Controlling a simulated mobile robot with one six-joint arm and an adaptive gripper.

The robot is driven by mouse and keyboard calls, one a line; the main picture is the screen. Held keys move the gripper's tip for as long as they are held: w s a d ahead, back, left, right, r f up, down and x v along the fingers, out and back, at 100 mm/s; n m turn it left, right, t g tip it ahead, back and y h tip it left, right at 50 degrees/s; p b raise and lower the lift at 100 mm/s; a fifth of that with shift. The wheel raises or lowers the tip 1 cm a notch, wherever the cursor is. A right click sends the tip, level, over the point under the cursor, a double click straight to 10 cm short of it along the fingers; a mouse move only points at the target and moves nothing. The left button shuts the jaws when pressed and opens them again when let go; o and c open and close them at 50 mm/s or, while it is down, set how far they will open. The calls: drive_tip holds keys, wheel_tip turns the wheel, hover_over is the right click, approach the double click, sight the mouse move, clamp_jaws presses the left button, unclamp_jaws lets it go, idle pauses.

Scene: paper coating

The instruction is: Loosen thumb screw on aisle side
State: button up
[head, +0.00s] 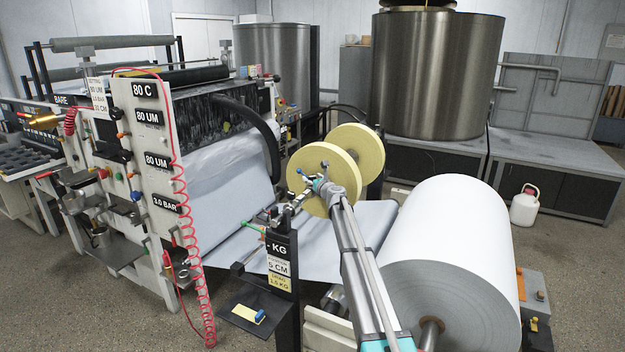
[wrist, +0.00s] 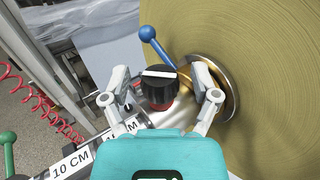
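The thumb screw is a black ribbed knob (wrist: 159,85) with a white bar on its top and a red ring at its base. In the wrist view it stands on a metal collar on the scaled bar (wrist: 78,160). My gripper (wrist: 161,93) is open, with one finger on each side of the knob. A gap shows on both sides, so the fingers seem apart from it. In the head view my gripper (head: 313,184) is at the near face of the yellow roll (head: 324,163); the knob is too small to make out there.
A blue-ball lever (wrist: 147,34) rises just behind the knob, close to the left finger. The yellow roll's face (wrist: 270,90) is close to the right finger. A green ball handle (wrist: 8,138) is at the left. The large white paper roll (head: 455,240) stands right of my arm.

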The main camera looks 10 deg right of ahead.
clamp_jaws()
drive_tip(key=shift+w+n+g+y, duration=0.1)
drive_tip(key=shift+n+g+y, duration=0.4)
drive_tip(key=shift+y, duration=0.4)
drive_tip(key=n+g+y, duration=0.2)
drive_tip(key=n+y, duration=0.1)
drive_tip(key=y, duration=0.1)
drive_tip(key=shift+w, duration=0.1)
drive_tip(key=shift+n+g+y, duration=1.7)
drive_tip(key=shift+g, duration=0.2)
drive_tip(key=shift+o, duration=0.6)
unclamp_jaws()
